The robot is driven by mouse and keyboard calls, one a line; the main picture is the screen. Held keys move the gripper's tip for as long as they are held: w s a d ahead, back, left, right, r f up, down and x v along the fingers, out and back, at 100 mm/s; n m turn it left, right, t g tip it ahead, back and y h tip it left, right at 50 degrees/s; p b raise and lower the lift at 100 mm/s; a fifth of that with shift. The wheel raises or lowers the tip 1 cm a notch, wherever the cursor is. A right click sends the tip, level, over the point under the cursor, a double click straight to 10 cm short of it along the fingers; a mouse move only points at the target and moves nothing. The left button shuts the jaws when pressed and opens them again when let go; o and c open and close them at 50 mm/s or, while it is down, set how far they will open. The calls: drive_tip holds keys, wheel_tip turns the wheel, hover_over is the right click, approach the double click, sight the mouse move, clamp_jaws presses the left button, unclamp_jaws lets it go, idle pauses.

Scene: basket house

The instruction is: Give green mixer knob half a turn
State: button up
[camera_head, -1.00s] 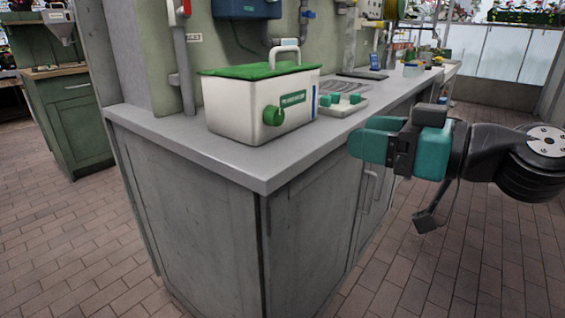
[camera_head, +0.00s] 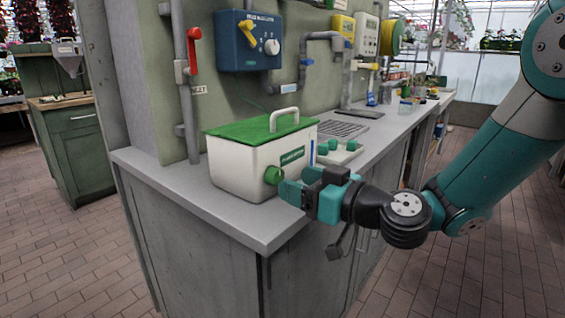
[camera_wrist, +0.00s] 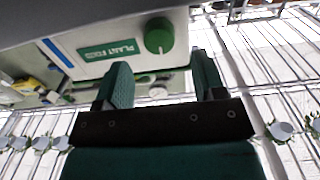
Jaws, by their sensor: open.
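The green mixer knob (camera_head: 273,175) is on the front wall of a white box (camera_head: 232,170) with a green lid, standing on the grey counter. In the wrist view the round knob (camera_wrist: 159,35) shows just beyond the fingertips, roughly in line with the gap between them. My gripper (camera_head: 284,187) is open, its teal fingers close to the knob in the head view. In the wrist view my gripper (camera_wrist: 158,68) has one finger on each side of an empty gap. Part of the knob is hidden by the fingers in the head view.
A white tray with green knobs (camera_head: 340,152) sits right of the box. A blue control unit (camera_head: 249,40) and a red-handled valve (camera_head: 193,48) are on the wall behind. The counter's front edge (camera_head: 262,246) runs below my gripper. The brick floor in front is free.

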sight(280, 176)
drive_tip(key=shift+p+x, duration=0.65)
drive_tip(key=shift+x, duration=1.7)
drive_tip(key=shift+c, duration=0.3)
drive_tip(key=c, duration=0.8)
drive_tip(key=shift+c, duration=0.2)
drive_tip(key=shift+m, duration=0.3)
drive_tip(key=m, duration=0.3)
drive_tip(key=shift+m+b, duration=0.3)
drive_tip(key=shift+b, duration=0.05)
drive_tip(key=shift+d+f+m, duration=0.1)
drive_tip(key=shift+m, duration=2.4)
